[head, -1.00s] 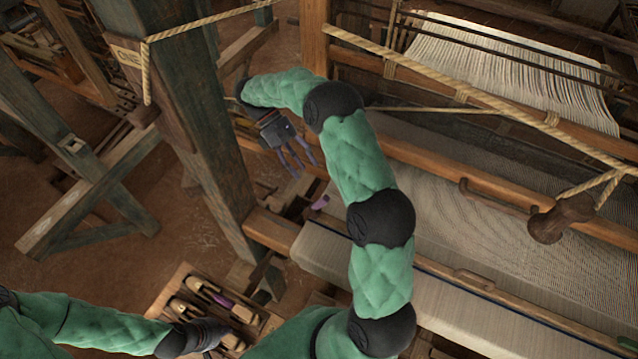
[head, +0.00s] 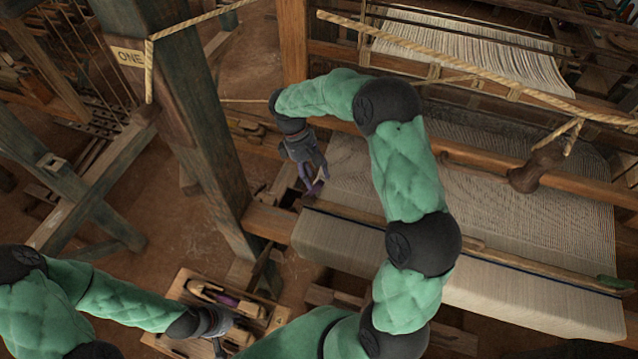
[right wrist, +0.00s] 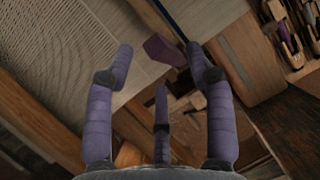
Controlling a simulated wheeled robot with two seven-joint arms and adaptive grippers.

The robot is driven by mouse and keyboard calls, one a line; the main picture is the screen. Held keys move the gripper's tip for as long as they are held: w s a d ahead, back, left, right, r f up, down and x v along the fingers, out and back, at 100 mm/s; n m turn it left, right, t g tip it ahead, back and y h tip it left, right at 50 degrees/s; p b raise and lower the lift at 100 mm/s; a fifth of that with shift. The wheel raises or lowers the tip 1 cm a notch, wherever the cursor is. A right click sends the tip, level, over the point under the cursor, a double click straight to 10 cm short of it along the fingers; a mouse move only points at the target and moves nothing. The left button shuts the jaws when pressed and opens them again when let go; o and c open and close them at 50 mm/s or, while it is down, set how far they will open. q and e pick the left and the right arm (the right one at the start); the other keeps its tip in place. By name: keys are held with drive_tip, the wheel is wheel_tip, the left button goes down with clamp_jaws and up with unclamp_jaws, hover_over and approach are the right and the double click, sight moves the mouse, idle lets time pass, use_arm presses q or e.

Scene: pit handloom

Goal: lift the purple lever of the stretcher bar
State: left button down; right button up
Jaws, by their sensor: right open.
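The purple lever (head: 316,188) stands at the left end of the stretcher bar (head: 540,271), a thin wooden bar lying across the cloth near its front edge. In the right wrist view the lever (right wrist: 164,50) shows as a flat dark purple piece beyond the fingers, between the tips of the two outer ones. My right gripper (head: 309,178) is open and empty, just above the lever at the cloth's left edge; I cannot tell whether it touches. My left gripper (head: 215,328) is low at the left, by the shuttle tray; its fingers are too unclear to read.
A wooden tray (head: 180,296) with shuttles lies below left. A thick loom post (head: 185,130) stands left of my right gripper. A rope (head: 450,62) and a wooden beam with a handle (head: 525,178) cross behind my right arm. The woven cloth (head: 340,245) spreads right.

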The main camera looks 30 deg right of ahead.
sight(318, 185)
drive_tip(key=shift+x, duration=2.2)
clamp_jaws()
